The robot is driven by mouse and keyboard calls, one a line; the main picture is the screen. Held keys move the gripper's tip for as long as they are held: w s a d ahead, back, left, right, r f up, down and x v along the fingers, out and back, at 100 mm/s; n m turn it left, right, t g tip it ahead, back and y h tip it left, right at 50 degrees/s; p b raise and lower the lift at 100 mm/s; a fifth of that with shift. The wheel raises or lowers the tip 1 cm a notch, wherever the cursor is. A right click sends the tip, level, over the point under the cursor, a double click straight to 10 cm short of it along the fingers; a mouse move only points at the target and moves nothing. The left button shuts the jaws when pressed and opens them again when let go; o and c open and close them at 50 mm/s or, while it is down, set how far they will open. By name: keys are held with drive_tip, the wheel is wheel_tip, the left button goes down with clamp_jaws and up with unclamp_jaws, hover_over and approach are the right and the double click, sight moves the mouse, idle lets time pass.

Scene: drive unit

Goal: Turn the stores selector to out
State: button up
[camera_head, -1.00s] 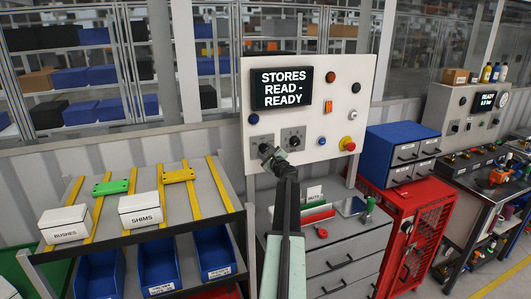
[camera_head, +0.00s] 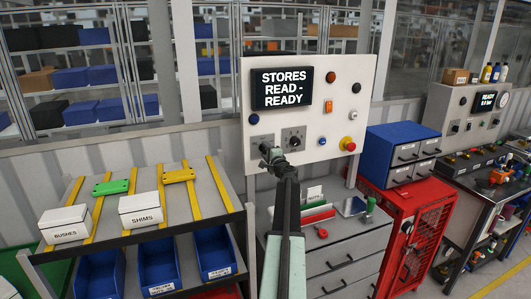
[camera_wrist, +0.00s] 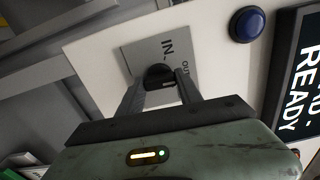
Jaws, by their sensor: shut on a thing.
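The stores selector is a dark knob on a grey plate (camera_head: 260,139) at the lower left of the white panel. In the wrist view the knob (camera_wrist: 158,73) sits between my two fingers, with "IN" printed above it and "OUT" to its right. My gripper (camera_wrist: 160,88) is shut on the knob, one finger on each side. In the head view my gripper (camera_head: 271,155) covers much of the knob. Which label the knob points at cannot be told clearly.
A second rotary knob (camera_head: 294,140) is close to the right of my gripper. A display (camera_head: 283,88) reading "STORES READ - READY" is above, with a blue button (camera_head: 254,119) below its left corner. Drawers (camera_head: 345,262) stand below.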

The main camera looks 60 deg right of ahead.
idle(0.4)
drive_tip(key=o, duration=1.4)
drive_tip(key=shift+n, duration=0.3)
drive_tip(key=v, duration=0.7)
drive_tip(key=shift+s+a, duration=0.25)
